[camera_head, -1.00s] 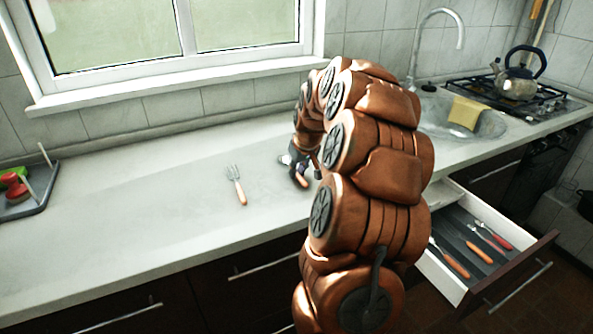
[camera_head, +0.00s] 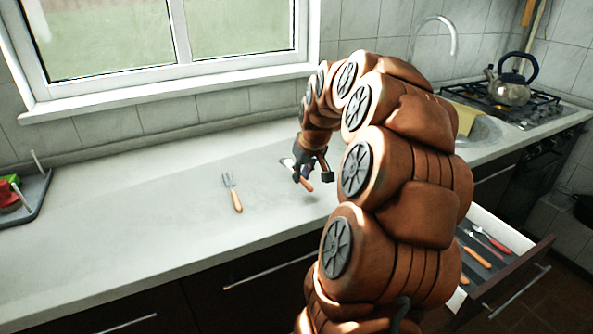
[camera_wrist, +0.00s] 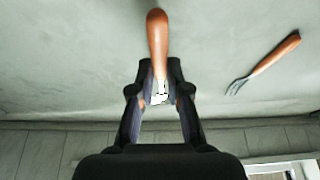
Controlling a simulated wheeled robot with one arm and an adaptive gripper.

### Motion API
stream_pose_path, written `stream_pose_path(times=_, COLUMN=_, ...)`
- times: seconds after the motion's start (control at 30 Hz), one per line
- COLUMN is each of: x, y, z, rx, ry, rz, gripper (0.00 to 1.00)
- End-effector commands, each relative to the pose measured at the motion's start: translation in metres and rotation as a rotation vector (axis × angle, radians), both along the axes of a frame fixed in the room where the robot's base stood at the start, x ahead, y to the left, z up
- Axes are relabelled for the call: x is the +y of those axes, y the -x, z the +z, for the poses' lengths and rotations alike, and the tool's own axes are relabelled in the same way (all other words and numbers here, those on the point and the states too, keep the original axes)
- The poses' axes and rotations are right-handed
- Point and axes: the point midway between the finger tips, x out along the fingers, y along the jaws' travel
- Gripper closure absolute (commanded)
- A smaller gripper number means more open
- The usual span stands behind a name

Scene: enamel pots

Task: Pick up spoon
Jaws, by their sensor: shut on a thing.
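The spoon has an orange-brown handle (camera_head: 305,184) and a pale metal part at its other end. It is at my gripper (camera_head: 302,170), over the middle of the counter. In the wrist view my gripper (camera_wrist: 160,88) is shut on the spoon near where handle and metal meet. The spoon's handle (camera_wrist: 157,35) sticks out beyond the fingertips. Its bowl is mostly hidden by the fingers. I cannot tell clearly whether the spoon is clear of the counter.
A fork (camera_head: 232,192) lies on the counter (camera_head: 120,225) left of my gripper. An open drawer (camera_head: 515,240) holding cutlery is at the right, partly behind my arm. A dark tray (camera_head: 28,205) stands at far left. A kettle (camera_head: 512,90) stands on the stove.

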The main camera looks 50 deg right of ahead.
Motion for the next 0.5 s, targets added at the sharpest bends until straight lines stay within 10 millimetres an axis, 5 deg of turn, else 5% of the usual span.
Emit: stream_pose_path(times=0.5, x=0.028, y=0.082, z=0.007, rx=0.000, ry=-0.001, rz=-0.001, gripper=1.00)
